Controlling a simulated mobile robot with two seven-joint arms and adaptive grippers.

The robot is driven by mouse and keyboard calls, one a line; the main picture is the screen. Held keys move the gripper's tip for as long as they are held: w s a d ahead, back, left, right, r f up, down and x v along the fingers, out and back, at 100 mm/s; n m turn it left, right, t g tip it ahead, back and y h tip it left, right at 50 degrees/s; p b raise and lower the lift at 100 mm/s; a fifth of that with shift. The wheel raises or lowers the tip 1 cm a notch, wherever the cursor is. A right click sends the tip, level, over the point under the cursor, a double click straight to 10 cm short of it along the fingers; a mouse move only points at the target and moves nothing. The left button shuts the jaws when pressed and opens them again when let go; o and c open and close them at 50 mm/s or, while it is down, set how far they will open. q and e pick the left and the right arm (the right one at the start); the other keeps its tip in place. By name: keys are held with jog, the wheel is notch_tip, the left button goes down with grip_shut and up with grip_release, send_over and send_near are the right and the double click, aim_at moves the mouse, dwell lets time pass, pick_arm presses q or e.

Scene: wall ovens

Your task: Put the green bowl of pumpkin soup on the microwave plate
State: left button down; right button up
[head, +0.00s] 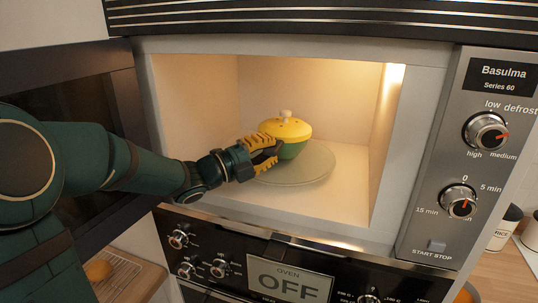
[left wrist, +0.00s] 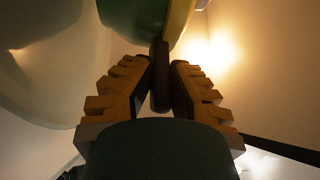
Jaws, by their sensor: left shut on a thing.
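The green bowl (head: 292,151) has a domed yellow lid with a pale knob and is upright inside the open microwave. It is over the round glass microwave plate (head: 312,170), toward its back; I cannot tell whether it touches the plate. The soup is hidden under the lid. My left gripper (head: 272,153) reaches in from the left and is shut on a dark brown handle (left wrist: 160,85) of the bowl. The bowl's green side also shows at the top of the left wrist view (left wrist: 130,18). My right gripper is not in view.
The microwave's open door (head: 75,85) stands at the left, with my arm passing in front of it. The control panel (head: 470,150) with two knobs is at the right. The oven panel (head: 290,278) reading OFF lies below. The plate's front right is bare.

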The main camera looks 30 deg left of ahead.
pick_arm(q)
jog(key=shift+w+f, duration=0.1)
jog(key=shift+f, duration=0.65)
jog(key=c, duration=1.1)
grip_release()
jog(key=b+v, duration=0.1)
jog(key=v, duration=0.6)
jog(key=shift+s+a+f, duration=0.1)
jog(key=shift+s, duration=0.15)
